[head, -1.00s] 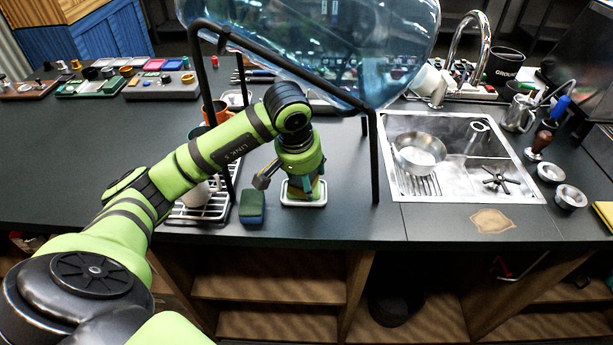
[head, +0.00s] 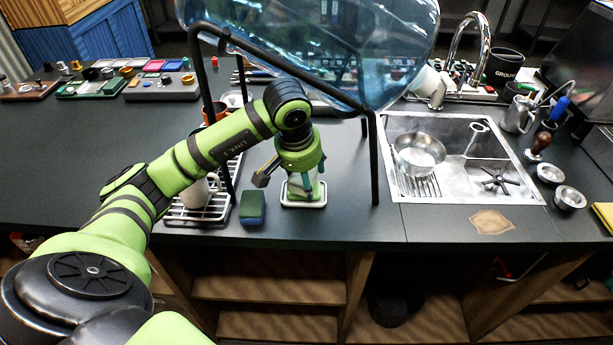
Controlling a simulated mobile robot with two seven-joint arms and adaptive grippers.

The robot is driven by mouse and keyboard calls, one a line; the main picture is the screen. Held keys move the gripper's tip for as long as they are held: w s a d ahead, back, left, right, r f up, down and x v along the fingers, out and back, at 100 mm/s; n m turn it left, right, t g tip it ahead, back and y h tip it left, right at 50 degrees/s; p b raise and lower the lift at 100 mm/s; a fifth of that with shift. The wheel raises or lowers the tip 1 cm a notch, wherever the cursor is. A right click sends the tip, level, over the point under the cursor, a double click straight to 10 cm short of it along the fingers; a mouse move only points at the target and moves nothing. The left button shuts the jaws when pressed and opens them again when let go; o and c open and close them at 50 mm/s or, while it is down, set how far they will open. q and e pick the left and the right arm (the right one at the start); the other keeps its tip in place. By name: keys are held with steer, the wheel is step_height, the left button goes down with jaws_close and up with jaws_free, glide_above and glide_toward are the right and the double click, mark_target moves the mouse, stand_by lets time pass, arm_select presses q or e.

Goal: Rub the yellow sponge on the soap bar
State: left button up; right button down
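My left gripper (head: 302,187) points down over a small white dish (head: 304,205) near the counter's front edge. Its fingers stand apart around a pale, yellowish block, which looks like the yellow sponge (head: 317,190); the fingers hide much of it. A pale patch low between the fingers may be the soap bar, but I cannot make out its outline or whether the sponge touches it. A green and blue sponge (head: 252,208) lies on the counter just left of the dish. My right gripper is not in view.
A black frame (head: 374,165) with a large blue water bottle (head: 330,45) stands over my wrist. A wire rack (head: 190,212) is at the left. The sink (head: 462,178) holding a metal bowl (head: 418,155) is at the right. Open counter lies left of the rack.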

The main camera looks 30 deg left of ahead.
mark_target(310, 173)
arm_select(q)
steer(key=shift+r+p, duration=1.1)
steer(key=shift+r, duration=1.2)
steer(key=shift+p+v, duration=0.3)
steer(key=shift+v, duration=0.55)
steer(key=shift+w+r, duration=0.1)
steer(key=shift+r, duration=0.1)
